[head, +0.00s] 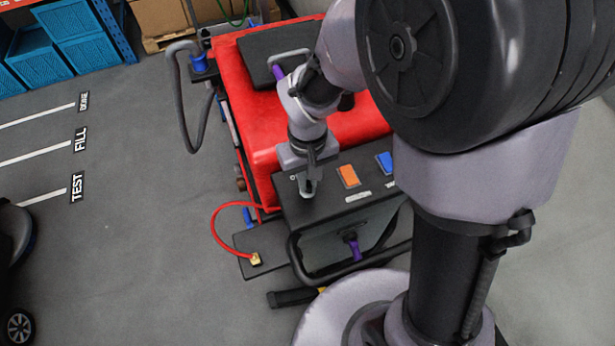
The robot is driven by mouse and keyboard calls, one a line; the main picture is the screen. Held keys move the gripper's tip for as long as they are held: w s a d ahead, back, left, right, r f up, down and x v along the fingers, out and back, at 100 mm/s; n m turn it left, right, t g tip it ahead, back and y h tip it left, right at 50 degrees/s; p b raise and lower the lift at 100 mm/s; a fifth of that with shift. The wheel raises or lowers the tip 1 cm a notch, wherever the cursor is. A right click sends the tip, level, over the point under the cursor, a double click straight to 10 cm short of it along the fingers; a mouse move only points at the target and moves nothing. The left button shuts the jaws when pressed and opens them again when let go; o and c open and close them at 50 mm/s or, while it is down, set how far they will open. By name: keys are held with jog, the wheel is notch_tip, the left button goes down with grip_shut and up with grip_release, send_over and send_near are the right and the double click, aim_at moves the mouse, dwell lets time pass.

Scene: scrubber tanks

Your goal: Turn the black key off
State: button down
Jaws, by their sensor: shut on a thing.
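My gripper (308,188) points down onto the left end of the dark control panel (330,208) of the red scrubber (262,120). Its jaws are shut on the black key at the panel's top. The key is almost wholly hidden by the fingers, so I cannot tell which way it is turned. To the right of my gripper, on the same panel, are an orange switch plate (348,176) and a blue one (385,162). Small pale labels lie in front of them, too small to read.
A black handlebar (300,262) and a purple-handled part (353,248) are in front of the panel. A red hose (213,228) loops at the left to a brass fitting (256,259). A grey hose (178,100) hangs further back. The floor at left is mostly clear.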

jog(key=c, duration=1.5)
grip_release()
jog(key=shift+o, duration=0.2)
jog(key=shift+r, duration=0.1)
notch_tip(320, 180, up, 17)
jog(key=p, duration=0.4)
jog(key=shift+r, duration=0.15)
jog(key=m+t+y+b, duration=0.2)
jog(key=m+t+b, duration=0.15)
jog(key=b, duration=0.95)
send_near(308, 182)
jog(key=s+d, duration=0.3)
jog(key=s+d+f+m+t+b, duration=0.2)
jog(key=s+f+m+b, duration=0.2)
jog(key=s+b, duration=0.1)
jog(key=shift+f+b, duration=0.35)
jog(key=shift+b, duration=0.25)
